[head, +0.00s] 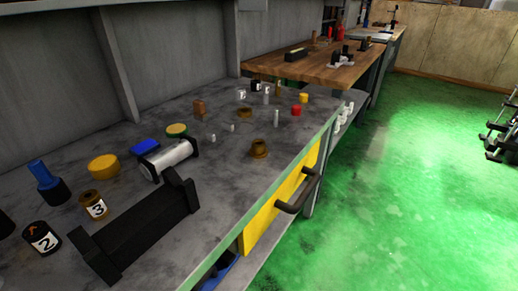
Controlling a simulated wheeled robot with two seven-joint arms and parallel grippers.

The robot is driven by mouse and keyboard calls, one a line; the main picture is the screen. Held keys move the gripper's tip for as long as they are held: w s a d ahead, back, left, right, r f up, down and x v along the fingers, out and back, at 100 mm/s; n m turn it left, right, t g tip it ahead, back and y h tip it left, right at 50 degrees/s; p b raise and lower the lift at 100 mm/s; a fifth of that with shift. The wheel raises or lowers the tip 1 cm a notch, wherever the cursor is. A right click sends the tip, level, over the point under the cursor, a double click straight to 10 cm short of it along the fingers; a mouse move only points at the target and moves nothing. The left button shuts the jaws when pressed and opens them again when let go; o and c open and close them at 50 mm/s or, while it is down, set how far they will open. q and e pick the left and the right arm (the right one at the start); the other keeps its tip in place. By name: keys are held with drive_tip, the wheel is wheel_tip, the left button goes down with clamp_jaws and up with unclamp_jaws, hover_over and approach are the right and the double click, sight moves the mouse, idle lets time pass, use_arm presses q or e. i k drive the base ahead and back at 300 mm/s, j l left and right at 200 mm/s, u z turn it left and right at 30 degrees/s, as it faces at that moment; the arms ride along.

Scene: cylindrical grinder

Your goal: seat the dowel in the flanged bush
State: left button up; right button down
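A brown flanged bush (259,149) sits near the front edge of the grey bench. A slim grey metal pin (276,118), which looks like the dowel, stands upright on the bench behind it and a little to the right, apart from it. A second similar brown flanged piece (244,112) lies farther back. Another upright grey pin (266,97) stands farther back, so I cannot be sure which pin is the dowel. Neither of my grippers shows in the head view.
On the grey bench (222,203) stand a black bracket (140,232), a silver cylinder in a black holder (168,158), a yellow round piece (104,166) and numbered pots (42,239). A red piece (296,110) is right of the pin. The bench front has a yellow drawer (262,222) with a dark handle.

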sight(258, 150)
drive_tip(key=i+l+u, duration=0.1)
drive_tip(key=l+u, duration=0.15)
drive_tip(key=u, duration=0.15)
drive_tip(key=i+l+u, duration=0.1)
drive_tip(key=l+u, duration=0.2)
drive_tip(key=u, duration=0.15)
drive_tip(key=l+u, duration=0.4)
drive_tip(key=i+j, duration=0.05)
